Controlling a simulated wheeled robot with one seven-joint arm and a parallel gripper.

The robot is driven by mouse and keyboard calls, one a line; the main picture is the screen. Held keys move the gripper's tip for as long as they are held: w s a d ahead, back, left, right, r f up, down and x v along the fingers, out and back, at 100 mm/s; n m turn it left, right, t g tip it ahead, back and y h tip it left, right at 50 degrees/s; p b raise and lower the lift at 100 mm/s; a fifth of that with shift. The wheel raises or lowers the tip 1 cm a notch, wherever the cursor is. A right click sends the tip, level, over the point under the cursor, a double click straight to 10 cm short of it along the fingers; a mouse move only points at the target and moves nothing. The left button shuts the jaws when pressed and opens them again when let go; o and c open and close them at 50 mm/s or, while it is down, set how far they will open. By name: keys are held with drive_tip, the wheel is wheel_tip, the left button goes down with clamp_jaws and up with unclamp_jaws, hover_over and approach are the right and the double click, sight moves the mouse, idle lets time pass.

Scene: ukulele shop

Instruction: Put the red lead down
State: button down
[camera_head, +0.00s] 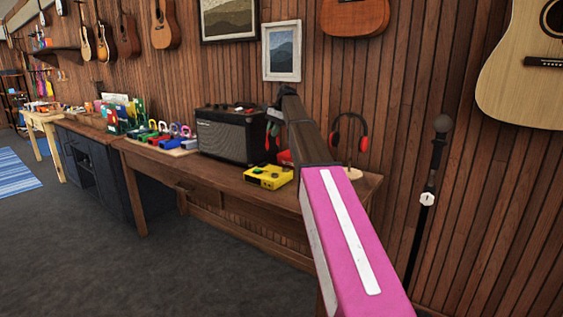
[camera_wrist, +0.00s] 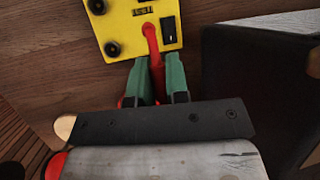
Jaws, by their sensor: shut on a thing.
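My gripper (camera_head: 272,132) hangs over the right part of the wooden bench in the head view. In the wrist view its two green fingers (camera_wrist: 159,78) are shut on the red lead (camera_wrist: 152,42). The lead's far end overlaps the yellow pedal (camera_wrist: 118,22); I cannot tell whether it touches or is plugged in. The pedal, with black knobs and a switch, also shows in the head view (camera_head: 268,177) at the bench's front edge. Part of the lead is hidden between the fingers.
The bench (camera_head: 225,178) also bears a black amplifier (camera_head: 228,136), red headphones (camera_head: 363,143) on a stand, a red item (camera_head: 285,158) behind the yellow pedal, and several coloured items at the left. A microphone stand (camera_head: 420,215) is at the right. Open floor lies in front.

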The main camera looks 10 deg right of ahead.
drive_tip(key=shift+s+d+f, duration=0.35)
drive_tip(key=shift+s+f, duration=1.1)
drive_tip(key=shift+f, duration=0.1)
drive_tip(key=shift+s+d+f, duration=0.3)
drive_tip(key=shift+s+f, duration=1.15)
drive_tip(key=shift+f, duration=0.15)
drive_tip(key=shift+s+d+f, duration=0.35)
drive_tip(key=shift+s+f, duration=1.1)
drive_tip(key=shift+f, duration=0.1)
drive_tip(key=shift+f, duration=0.1)
drive_tip(key=c, duration=1.1)
unclamp_jaws()
